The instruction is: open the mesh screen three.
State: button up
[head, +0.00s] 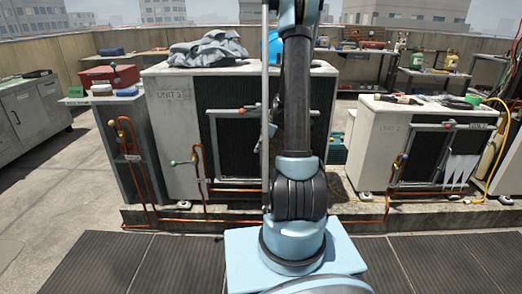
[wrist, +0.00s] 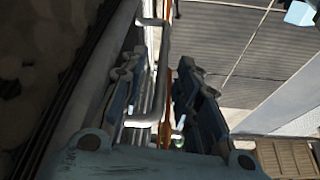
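A dark mesh screen (head: 232,145) in a grey frame is on the front of the large middle condenser (head: 172,130). It looks closed. A grey bar handle (head: 233,113) runs across its upper part. My gripper (wrist: 160,88) is open in the wrist view. The grey handle (wrist: 162,75) shows between its fingers, and I cannot tell whether they touch it. In the head view my arm hides most of the gripper and the screen's right side. Another mesh screen (head: 424,155) is on the smaller right condenser (head: 374,150). I cannot read a number three on either screen.
Copper pipes (head: 202,165) with valves stand before the condensers, above a low concrete kerb (head: 345,212). A grey cloth (head: 210,49) lies on the middle condenser. A yellow hose (head: 503,135) hangs at the right. Dark floor mats (head: 150,262) in front are clear.

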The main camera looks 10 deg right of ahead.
jog(key=v, duration=1.1)
jog(key=shift+d+r, duration=0.1)
jog(key=shift+d, duration=0.05)
jog(key=shift+s, duration=0.15)
jog(key=s+a+r+m+h, duration=0.1)
jog(key=s+a+r+m, duration=0.2)
jog(key=s, duration=0.7)
jog(key=s+a+r+m+h, duration=0.15)
jog(key=s+r+m, duration=0.25)
jog(key=s, duration=0.6)
jog(key=s+f+m, duration=0.3)
jog(key=s, duration=0.5)
jog(key=s+f+m+h, duration=0.1)
jog(key=s+f+m, duration=0.2)
jog(key=s, duration=0.6)
jog(key=shift+f+t, duration=0.2)
jog(key=shift+t, duration=0.1)
